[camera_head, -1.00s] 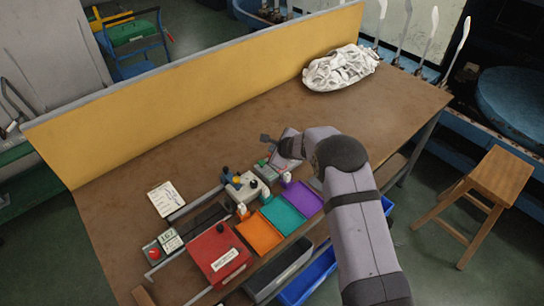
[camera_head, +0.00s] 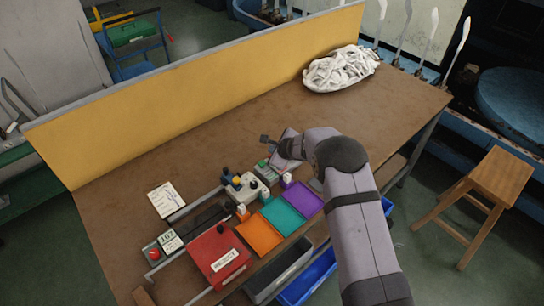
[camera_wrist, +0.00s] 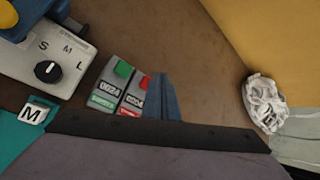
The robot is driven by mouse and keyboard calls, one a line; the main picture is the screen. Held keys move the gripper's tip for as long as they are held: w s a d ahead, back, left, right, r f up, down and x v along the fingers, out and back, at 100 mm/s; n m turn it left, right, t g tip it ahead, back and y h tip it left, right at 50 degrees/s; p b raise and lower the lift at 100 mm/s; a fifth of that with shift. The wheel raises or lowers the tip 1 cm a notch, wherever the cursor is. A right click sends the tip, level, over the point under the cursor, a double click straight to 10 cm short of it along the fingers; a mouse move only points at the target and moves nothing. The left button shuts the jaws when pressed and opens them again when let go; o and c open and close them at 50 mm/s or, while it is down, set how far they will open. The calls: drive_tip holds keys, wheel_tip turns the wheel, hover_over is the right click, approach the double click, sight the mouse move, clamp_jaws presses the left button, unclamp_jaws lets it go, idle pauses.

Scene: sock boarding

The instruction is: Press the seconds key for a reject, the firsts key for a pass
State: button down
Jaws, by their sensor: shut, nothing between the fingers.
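Two counter keys stand side by side in the wrist view: one with a green button (camera_wrist: 123,69) and one with a red button (camera_wrist: 143,83). Each has a small number window and a coloured label below it, too small to read surely. My gripper (camera_wrist: 164,97) is shut and empty. In the picture its fingers are just right of the red-button key and overlap its right edge; I cannot tell whether they touch it. In the head view my gripper (camera_head: 266,140) is near the keys, and my wrist hides most of them; a green button (camera_head: 262,163) shows.
A grey selector box (camera_head: 243,187) marked S, M, L sits left of the keys. Orange (camera_head: 260,235), teal (camera_head: 283,215) and purple (camera_head: 305,199) trays line the front, beside a red box (camera_head: 219,256). A white cloth heap (camera_head: 341,68) lies far right. The middle bench is clear.

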drive_tip(key=shift+f+b, duration=1.1)
drive_tip(key=shift+b, duration=0.25)
idle(1.7)
idle(0.4)
drive_tip(key=shift+r+p, duration=0.9)
drive_tip(key=shift+r, duration=0.2)
drive_tip(key=shift+r+p, duration=2.1)
drive_tip(key=shift+r, duration=0.4)
